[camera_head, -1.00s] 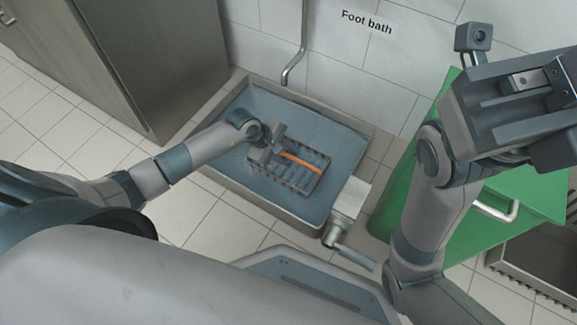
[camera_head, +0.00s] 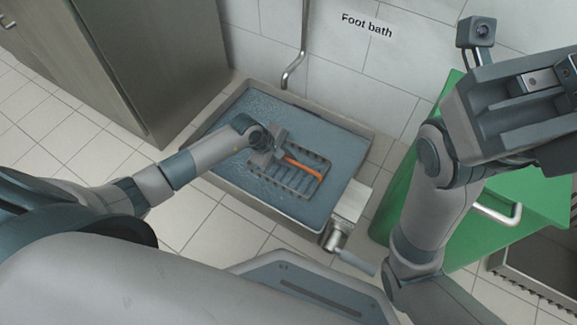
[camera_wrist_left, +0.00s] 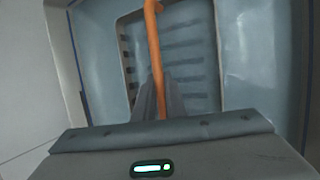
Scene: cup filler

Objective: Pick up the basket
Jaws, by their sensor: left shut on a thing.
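The basket (camera_head: 303,187) is a grey slotted tray with an orange handle (camera_head: 303,166). It is in the blue-grey foot bath (camera_head: 345,150), and I cannot tell whether it rests on the bottom. My left gripper (camera_head: 273,153) is shut on the orange handle at its left end. In the left wrist view the handle (camera_wrist_left: 153,50) runs up from between the fingers (camera_wrist_left: 160,100), with the slotted basket (camera_wrist_left: 190,85) behind it. My right gripper (camera_head: 525,95) is raised at the upper right, away from the basket; its fingers cannot be made out clearly.
A metal cabinet (camera_head: 150,60) stands left of the bath. A pipe (camera_head: 298,60) comes down the tiled wall behind it. A green cabinet (camera_head: 470,235) with a handle stands to the right. A metal fitting with a lever (camera_head: 345,225) is at the bath's near right corner.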

